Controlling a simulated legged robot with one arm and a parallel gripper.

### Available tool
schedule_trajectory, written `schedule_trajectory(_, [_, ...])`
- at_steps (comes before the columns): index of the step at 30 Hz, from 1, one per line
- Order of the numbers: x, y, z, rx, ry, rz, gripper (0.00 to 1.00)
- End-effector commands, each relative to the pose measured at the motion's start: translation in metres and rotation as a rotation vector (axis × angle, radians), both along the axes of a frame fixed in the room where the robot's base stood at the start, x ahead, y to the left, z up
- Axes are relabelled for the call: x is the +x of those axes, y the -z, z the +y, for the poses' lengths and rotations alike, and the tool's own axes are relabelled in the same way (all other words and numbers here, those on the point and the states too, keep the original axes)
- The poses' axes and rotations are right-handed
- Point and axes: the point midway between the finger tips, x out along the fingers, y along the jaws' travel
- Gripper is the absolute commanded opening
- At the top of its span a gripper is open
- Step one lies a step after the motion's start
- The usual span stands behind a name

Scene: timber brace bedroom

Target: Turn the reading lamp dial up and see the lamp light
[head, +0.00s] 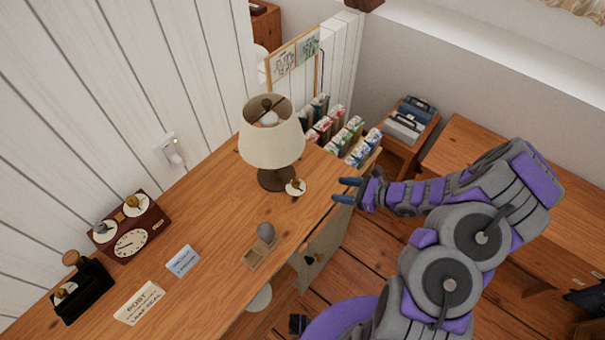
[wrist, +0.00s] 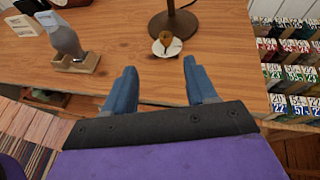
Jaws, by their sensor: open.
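The reading lamp (head: 272,140) has a cream shade and a dark base and stands on the wooden desk; its bulb looks unlit. The dial (head: 296,187), a white disc with a brass knob, sits at the foot of the lamp on the front side. In the wrist view the dial (wrist: 166,44) lies ahead, roughly between the fingertips, with the lamp's base (wrist: 172,22) behind it. My gripper (head: 346,190) is open and empty, to the right of the dial and apart from it. Its two blue fingers also show in the wrist view (wrist: 160,72).
A grey-headed tool stands in a small wooden holder (head: 258,256) near the desk's front edge. A box with dials (head: 130,228), cards and a black stamp-like device are at left. Racks of coloured packets (head: 345,140) stand right of the lamp.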

Motion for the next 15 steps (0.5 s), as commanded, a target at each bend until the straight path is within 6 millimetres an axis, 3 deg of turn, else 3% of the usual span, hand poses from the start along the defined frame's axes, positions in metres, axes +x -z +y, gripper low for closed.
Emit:
schedule_trajectory(5, [0.002,0.012,-0.004,0.006,0.035,0.025,0.57])
schedule_trajectory(15, [0.020,0.032,0.039,0.005,0.027,0.026,0.57])
